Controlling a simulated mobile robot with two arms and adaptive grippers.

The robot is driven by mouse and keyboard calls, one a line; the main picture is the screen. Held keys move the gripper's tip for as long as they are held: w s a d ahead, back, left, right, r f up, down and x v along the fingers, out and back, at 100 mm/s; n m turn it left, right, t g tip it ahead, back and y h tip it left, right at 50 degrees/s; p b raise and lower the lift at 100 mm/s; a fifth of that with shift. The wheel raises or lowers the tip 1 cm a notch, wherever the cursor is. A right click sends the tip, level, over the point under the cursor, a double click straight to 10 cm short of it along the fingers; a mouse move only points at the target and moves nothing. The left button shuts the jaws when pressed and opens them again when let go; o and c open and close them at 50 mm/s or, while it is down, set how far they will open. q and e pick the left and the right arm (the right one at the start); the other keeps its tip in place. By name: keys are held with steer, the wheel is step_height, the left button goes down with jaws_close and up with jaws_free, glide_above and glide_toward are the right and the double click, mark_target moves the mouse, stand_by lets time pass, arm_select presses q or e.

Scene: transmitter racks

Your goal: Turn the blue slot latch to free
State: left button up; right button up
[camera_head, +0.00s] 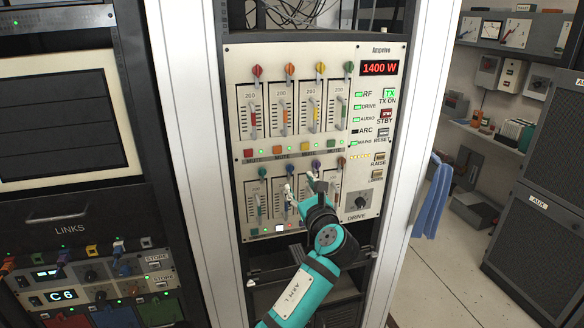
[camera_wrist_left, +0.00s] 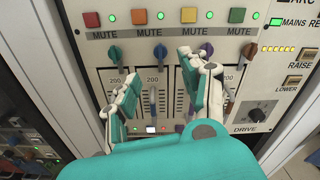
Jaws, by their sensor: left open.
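The blue slot latch (camera_wrist_left: 160,52) is a small knob at the top of the second slot in the lower row of the rack panel. It also shows in the head view (camera_head: 289,169). A teal latch is on its left (camera_wrist_left: 115,53) and a purple one on its right (camera_wrist_left: 206,50). My left gripper (camera_wrist_left: 163,75) is open and empty. My right gripper is not in view.
The panel (camera_head: 351,236) has mute buttons above the lower latches, an upper row of coloured latches, and a drive knob (camera_head: 360,203) at lower right. White rack posts (camera_head: 179,130) flank it. A blue cloth (camera_head: 432,197) hangs at the right; floor beyond is clear.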

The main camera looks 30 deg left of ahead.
mark_target(291, 170)
arm_select(q)
steer(key=p+x, duration=0.1)
steer(key=x, duration=0.7)
steer(key=shift+w+a+p, duration=0.2)
steer(key=shift+w+p, duration=0.1)
steer(key=shift+p, duration=0.1)
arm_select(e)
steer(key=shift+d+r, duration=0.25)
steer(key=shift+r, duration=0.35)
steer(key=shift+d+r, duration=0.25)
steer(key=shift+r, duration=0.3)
arm_select(q)
jaws_close()
